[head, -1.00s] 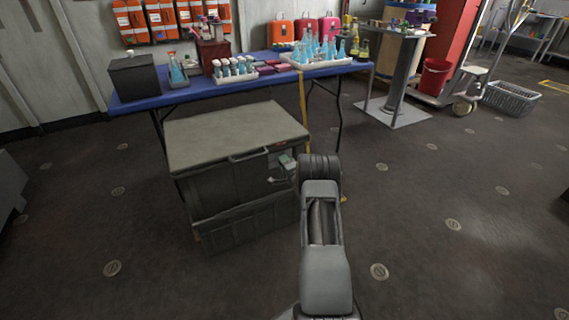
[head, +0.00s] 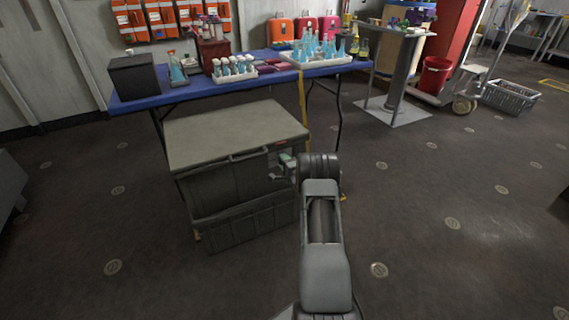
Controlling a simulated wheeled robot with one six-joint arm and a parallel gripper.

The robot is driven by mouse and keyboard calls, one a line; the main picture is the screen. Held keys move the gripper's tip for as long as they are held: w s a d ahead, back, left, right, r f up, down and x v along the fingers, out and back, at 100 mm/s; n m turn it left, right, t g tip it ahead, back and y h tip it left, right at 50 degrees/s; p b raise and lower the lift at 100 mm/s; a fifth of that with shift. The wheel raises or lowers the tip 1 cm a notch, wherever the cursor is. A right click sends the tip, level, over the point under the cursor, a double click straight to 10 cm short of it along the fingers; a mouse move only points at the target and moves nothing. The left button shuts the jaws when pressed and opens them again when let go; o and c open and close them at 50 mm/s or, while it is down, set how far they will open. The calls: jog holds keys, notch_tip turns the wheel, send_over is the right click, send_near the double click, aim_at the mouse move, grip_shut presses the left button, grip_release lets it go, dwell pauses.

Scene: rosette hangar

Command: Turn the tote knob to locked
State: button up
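The tote (head: 237,134) is a large dark grey box with a lighter grey lid, standing on the floor in front of the blue table. A small pale, greenish fitting (head: 286,158) shows at the upper right of its front face; I cannot make out the knob or its setting. My arm reaches up from the bottom of the head view and ends beside the tote's right front corner. My gripper (head: 284,168) is mostly hidden behind my wrist; only a small part shows close to the fitting. I cannot tell whether it touches anything.
The blue table (head: 195,88) behind the tote carries a black box (head: 133,75), a white tray of bottles (head: 236,76) and blue flasks. The floor right of my arm is clear.

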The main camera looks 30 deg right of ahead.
jog(key=o, duration=0.3)
jog(key=shift+o, duration=0.2)
jog(key=s+a+p, duration=0.2)
jog(key=s+p, duration=0.1)
jog(key=s, duration=1)
jog(key=shift+s+p, duration=0.35)
jog(key=shift+p, duration=0.05)
jog(key=w+a+r+n+g+p, duration=0.1)
jog(key=a+r+n+g+p, duration=0.25)
jog(key=r, duration=0.65)
jog(key=w+a+r+n+g+p, duration=0.1)
jog(key=a+r+n+p, duration=0.1)
jog(key=a+r+p, duration=0.5)
jog(key=w+r+n+g+p, duration=0.1)
jog(key=r+n+g+p, duration=0.2)
jog(key=r, duration=0.9)
jog(key=s+a+r+n+g+y+p, duration=0.2)
jog(key=s+a+r+n+g+p, duration=0.4)
jog(key=s+a+r+n+p, duration=0.5)
jog(key=s+a+r+p, duration=0.4)
jog(key=s+a+r, duration=0.4)
jog(key=s+r, duration=0.3)
jog(key=shift+s+y, duration=0.3)
jog(key=shift+s, duration=0.3)
